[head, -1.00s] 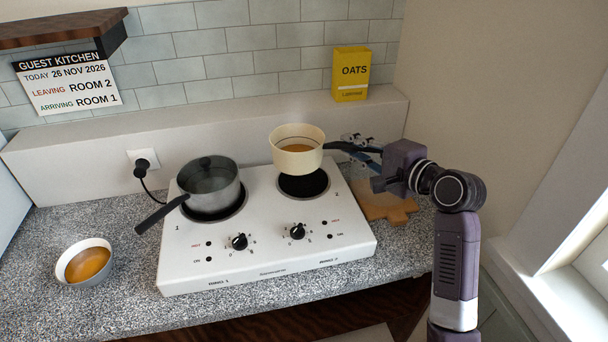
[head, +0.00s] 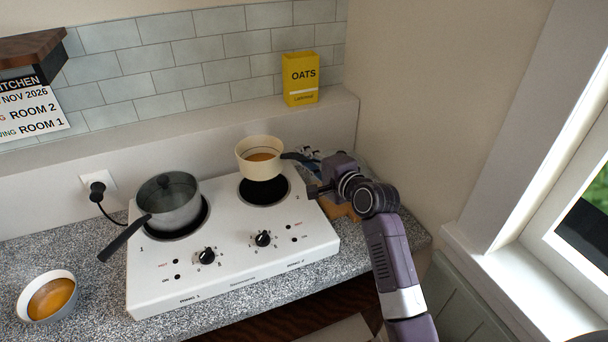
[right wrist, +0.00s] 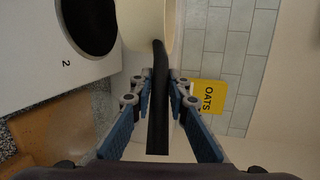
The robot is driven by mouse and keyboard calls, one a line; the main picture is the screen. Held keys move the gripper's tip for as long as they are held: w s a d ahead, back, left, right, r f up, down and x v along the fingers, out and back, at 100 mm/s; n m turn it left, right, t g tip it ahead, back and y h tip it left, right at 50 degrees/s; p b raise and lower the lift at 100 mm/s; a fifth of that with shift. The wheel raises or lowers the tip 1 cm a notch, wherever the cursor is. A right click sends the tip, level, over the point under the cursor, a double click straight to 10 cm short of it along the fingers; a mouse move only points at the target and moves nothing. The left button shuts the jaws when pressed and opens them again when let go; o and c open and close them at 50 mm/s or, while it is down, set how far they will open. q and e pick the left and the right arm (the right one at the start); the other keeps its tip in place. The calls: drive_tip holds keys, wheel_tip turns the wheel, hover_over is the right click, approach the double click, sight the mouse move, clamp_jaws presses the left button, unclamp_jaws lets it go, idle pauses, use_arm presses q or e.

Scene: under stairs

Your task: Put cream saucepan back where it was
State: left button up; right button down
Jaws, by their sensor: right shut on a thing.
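The cream saucepan (head: 244,161) has an orange-brown content and a dark handle pointing right. It appears to be held above the rear of the right black hotplate (head: 262,194), marked 2. My right gripper (head: 308,157) is shut on the handle, to the right of the pan. In the right wrist view the dark handle (right wrist: 158,105) runs between the blue fingers of the gripper (right wrist: 160,85). The cream pan wall (right wrist: 148,25) shows beyond it, beside the hotplate (right wrist: 92,20). The pan's underside is hidden. My left gripper is not in view.
A grey lidded pot (head: 168,205) stands on the left hotplate, handle towards the front left. A bowl (head: 28,313) with orange content is at the front left. The yellow oats box (head: 300,82) stands on the back ledge. A wooden board (head: 338,208) lies right of the white hob (head: 215,278).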

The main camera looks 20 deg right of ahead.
drive_tip(key=shift+f, duration=3.2)
drive_tip(key=c, duration=1.8)
unclamp_jaws()
drive_tip(key=shift+f, duration=0.2)
drive_tip(key=shift+c, duration=0.2)
drive_tip(key=shift+r, duration=0.1)
drive_tip(key=b+v, duration=0.1)
drive_tip(key=v, duration=1.1)
drive_tip(key=shift+b, duration=0.4)
